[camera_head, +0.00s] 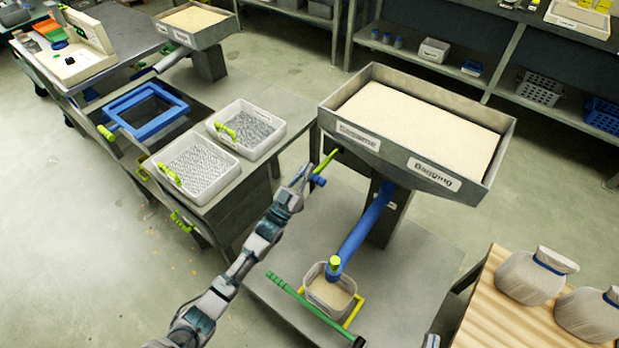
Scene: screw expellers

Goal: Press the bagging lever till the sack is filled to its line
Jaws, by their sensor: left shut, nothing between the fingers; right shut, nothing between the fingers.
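The bagging hopper (423,117) is a grey bin of pale grain with "Sesame" and "Bagging" labels. A yellow-green lever (326,161) sticks out at its left side. My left gripper (305,177) is shut and empty, just below this lever; whether they touch is unclear. A blue chute (365,226) slopes down from the hopper to an open, pale sack (317,274) with grain inside, on the platform. Its fill line cannot be made out. My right gripper is not clearly in view; only a small piece of grey shows at the bottom edge.
A green bar (300,302) and yellow frame (355,311) lie around the sack. Two tied sacks (532,276) stand on a wooden table (500,325) at right. White trays (197,166) and a blue frame (146,109) are on the left bench. Open floor (100,270) lies at left.

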